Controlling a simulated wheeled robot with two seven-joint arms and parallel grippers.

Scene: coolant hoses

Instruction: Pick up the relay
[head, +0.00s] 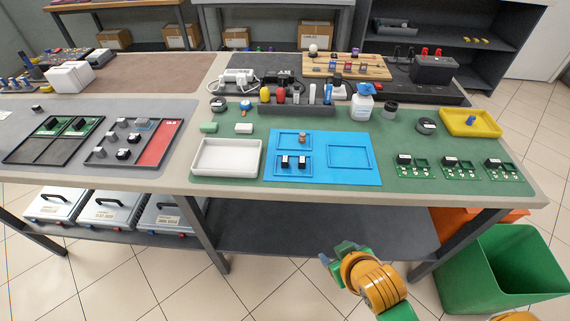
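Two small black block-shaped parts with light markings, which look like relays, stand side by side in a framed area of the blue mat (317,176): the left one (284,161) and the right one (303,162). Similar black blocks sit on the green circuit boards at the right, such as the block on the nearest board (404,159). I cannot tell which one is the task's relay. My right gripper (337,254) is below and in front of the table edge, well apart from all parts. Its fingers are too small to read. My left gripper is out of view.
A white tray (226,172) is left of the blue mat, and a yellow tray (470,124) is at the right. Bottles and tools stand in a dark rack (297,108) behind. A green bin (500,270) stands on the floor at the right.

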